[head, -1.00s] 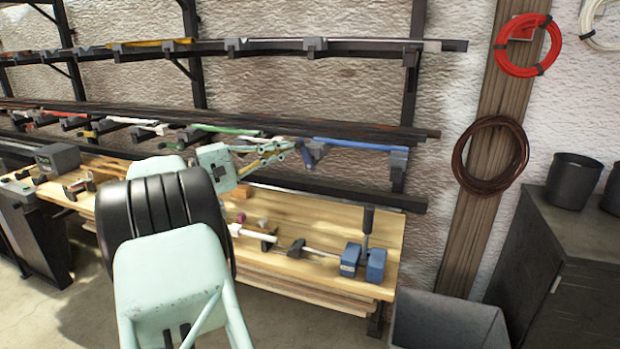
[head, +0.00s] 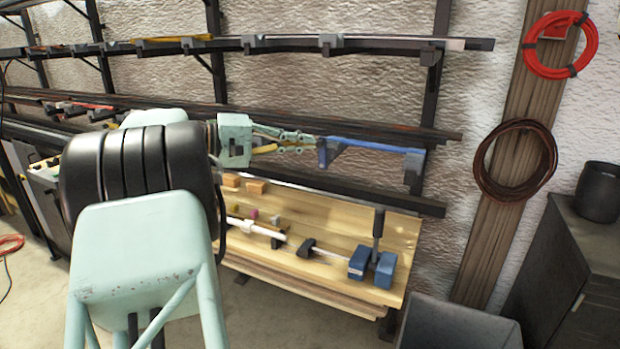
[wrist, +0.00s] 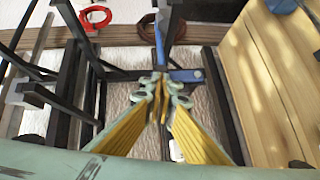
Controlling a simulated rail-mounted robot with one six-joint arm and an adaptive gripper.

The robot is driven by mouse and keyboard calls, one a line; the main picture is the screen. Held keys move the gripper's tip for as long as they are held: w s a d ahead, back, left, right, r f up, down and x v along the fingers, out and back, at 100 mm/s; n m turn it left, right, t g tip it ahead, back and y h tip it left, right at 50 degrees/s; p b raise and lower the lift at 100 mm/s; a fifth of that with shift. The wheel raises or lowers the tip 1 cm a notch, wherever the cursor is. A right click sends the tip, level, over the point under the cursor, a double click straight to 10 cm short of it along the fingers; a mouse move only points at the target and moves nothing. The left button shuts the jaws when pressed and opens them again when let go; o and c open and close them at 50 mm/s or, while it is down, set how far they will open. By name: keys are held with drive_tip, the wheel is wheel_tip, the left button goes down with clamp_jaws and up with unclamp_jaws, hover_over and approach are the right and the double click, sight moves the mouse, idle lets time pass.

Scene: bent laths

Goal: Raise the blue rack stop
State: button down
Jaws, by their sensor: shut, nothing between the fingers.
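The blue rack stop (head: 323,154) is at the left end of a blue lath (head: 375,145) on the wall rack, and its blue part hangs below the lath line. In the wrist view the blue stop (wrist: 188,75) shows just right of my fingertips, and the blue lath (wrist: 163,27) runs away beyond them. My gripper (head: 314,139) is shut and empty, pointing right, with its tips right beside the stop. I cannot tell whether they touch it. The fingertips (wrist: 161,80) partly cover the near end of the lath.
A grey-blue bracket (head: 413,167) holds the lath's right end. Dark rails run above and below, with an upright post (head: 432,95) at right. A wooden bench (head: 345,215) with blue blocks (head: 372,265) stands below. A red coil (head: 560,45) hangs at right.

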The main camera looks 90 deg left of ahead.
idle(0.7)
drive_tip(key=v, duration=1)
drive_tip(key=shift+p, duration=0.35)
idle(0.5)
